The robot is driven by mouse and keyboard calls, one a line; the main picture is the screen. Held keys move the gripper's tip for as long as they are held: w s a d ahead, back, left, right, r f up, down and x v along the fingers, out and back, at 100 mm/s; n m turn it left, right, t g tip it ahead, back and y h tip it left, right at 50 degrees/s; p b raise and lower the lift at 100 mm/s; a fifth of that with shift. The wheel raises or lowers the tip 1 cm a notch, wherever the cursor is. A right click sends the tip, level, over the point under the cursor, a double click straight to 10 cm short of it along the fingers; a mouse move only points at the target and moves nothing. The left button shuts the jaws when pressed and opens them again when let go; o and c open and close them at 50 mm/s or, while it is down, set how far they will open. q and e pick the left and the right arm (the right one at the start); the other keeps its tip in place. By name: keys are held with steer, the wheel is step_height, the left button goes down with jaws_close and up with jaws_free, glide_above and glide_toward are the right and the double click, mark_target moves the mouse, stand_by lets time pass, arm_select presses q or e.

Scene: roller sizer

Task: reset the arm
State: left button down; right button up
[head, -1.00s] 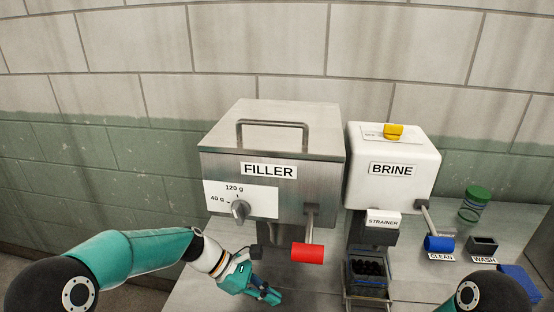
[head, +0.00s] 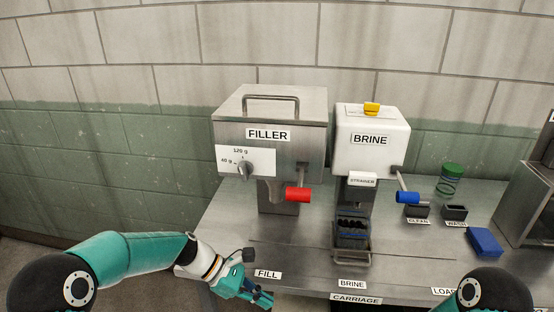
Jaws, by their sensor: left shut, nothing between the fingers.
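My left arm (head: 135,247) comes in from the lower left. Its teal gripper (head: 262,298) is at the bench's front edge, below the FILL label (head: 268,274). The fingers are shut with nothing between them. The gripper is apart from the filler and its red handle.
The filler (head: 290,130) with a red handle (head: 298,195) stands behind the gripper. Right of it are the brine unit (head: 366,152), a carriage with dark contents (head: 352,243), a blue handle (head: 407,197), a green-lidded jar (head: 449,182) and a blue block (head: 486,241).

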arm_select(q)
steer(key=s+a+f+m+t+y, duration=0.1)
steer(key=s+a+f+m+y, duration=0.2)
steer(key=s+f+m, duration=0.4)
steer(key=s+a+f+m+t+y, duration=0.1)
steer(key=s+a+f+m+y, duration=0.2)
steer(key=s+f, duration=1.1)
steer(key=a+f+m, duration=0.1)
steer(key=a+m, duration=0.2)
steer(key=m, duration=0.2)
steer(key=shift+f, duration=0.25)
stand_by(1.3)
